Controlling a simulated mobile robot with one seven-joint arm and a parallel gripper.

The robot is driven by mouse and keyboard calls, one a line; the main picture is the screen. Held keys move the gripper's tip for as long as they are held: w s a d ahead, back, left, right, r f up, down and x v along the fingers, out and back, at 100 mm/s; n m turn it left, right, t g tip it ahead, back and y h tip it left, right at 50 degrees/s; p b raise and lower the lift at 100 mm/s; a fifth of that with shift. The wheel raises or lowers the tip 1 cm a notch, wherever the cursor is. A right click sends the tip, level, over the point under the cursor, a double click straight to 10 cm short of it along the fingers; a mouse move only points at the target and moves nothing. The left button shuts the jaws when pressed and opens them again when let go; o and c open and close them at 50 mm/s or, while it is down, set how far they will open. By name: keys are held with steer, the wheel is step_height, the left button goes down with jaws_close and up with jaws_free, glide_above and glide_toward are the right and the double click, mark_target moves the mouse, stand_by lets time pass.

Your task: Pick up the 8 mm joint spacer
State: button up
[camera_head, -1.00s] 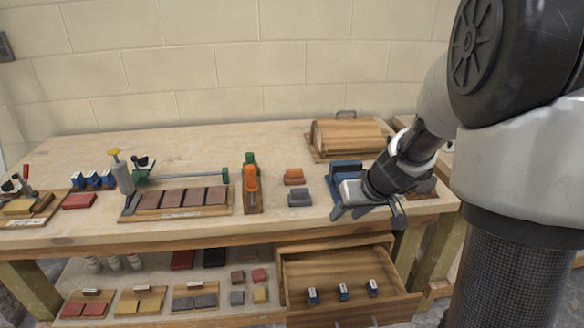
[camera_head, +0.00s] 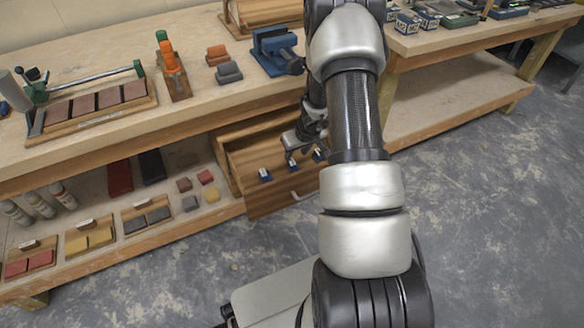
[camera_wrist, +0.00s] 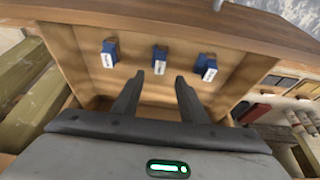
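Three small blue joint spacers with white labels are in the open drawer. In the wrist view they are a left one (camera_wrist: 110,53), a middle one (camera_wrist: 159,60) and a right one (camera_wrist: 207,67). The labels are too small to read, so I cannot tell which is the 8 mm one. In the head view, one spacer (camera_head: 265,175) shows clearly at the left; the others are close to my gripper (camera_head: 304,152). My gripper, also in the wrist view (camera_wrist: 157,82), is open and empty above the drawer, its fingers pointing toward the middle spacer without visible contact.
The wooden drawer (camera_head: 262,204) is pulled out under the bench, its front panel (camera_wrist: 170,24) near the spacers. A blue vise (camera_head: 272,50) stands on the bench above. Coloured blocks lie on the lower shelf (camera_head: 215,208) left of the drawer. Open floor lies in front.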

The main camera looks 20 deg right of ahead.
mark_target(292, 162)
steer(key=x, duration=0.7)
steer(key=shift+w+f, duration=0.15)
steer(key=shift+f, duration=0.1)
jaws_close()
